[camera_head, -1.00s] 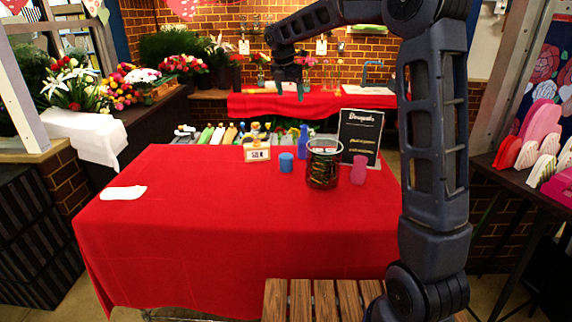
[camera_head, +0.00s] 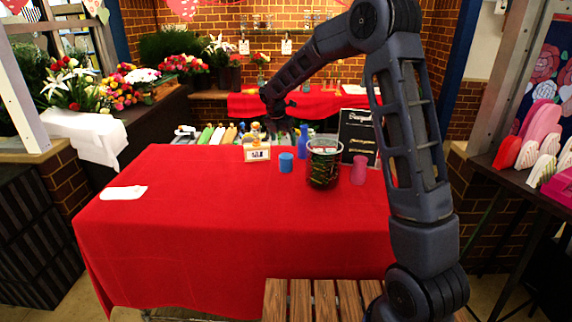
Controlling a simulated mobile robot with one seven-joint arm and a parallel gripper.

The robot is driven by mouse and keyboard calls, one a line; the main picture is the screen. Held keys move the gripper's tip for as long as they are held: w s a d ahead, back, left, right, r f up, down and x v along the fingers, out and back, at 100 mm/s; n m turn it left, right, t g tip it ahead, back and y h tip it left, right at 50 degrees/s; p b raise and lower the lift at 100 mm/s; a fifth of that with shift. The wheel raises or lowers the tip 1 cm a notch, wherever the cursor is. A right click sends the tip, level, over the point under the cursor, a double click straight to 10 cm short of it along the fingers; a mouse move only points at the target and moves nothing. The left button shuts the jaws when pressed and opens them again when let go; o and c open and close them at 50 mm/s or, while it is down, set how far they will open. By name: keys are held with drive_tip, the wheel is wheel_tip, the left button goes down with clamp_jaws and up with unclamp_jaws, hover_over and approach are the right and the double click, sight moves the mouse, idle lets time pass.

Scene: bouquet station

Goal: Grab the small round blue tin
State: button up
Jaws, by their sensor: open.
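The small round blue tin (camera_head: 286,162) stands upright on the red-covered table (camera_head: 200,225), towards its back edge. It is between the small sign and the dark glass jar. My gripper (camera_head: 277,128) hangs from my arm above and behind the tin, slightly to its left in the picture. It is apart from the tin and looks open and empty. Its fingers are small and dark here, so fine detail is hard to see.
A dark glass jar (camera_head: 323,166) and a pink cup (camera_head: 359,170) stand right of the tin. A small sign (camera_head: 257,154) is left, a blue bottle (camera_head: 303,140) behind, and a black board (camera_head: 359,135) at back right. A white cloth (camera_head: 124,192) lies far left. The table's front is clear.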

sight(286, 156)
wheel_tip(286, 156, down, 3)
drive_tip(key=shift+r, duration=0.15)
drive_tip(key=x, duration=0.5)
drive_tip(key=shift+w+f, duration=0.1)
drive_tip(key=shift+f, duration=0.1)
drive_tip(key=shift+s+x, duration=0.1)
drive_tip(key=shift+x, duration=1.2)
drive_tip(key=shift+s+x, duration=0.15)
drive_tip(key=shift+x, duration=1.15)
drive_tip(key=shift+c, duration=0.2)
drive_tip(key=c, duration=1.1)
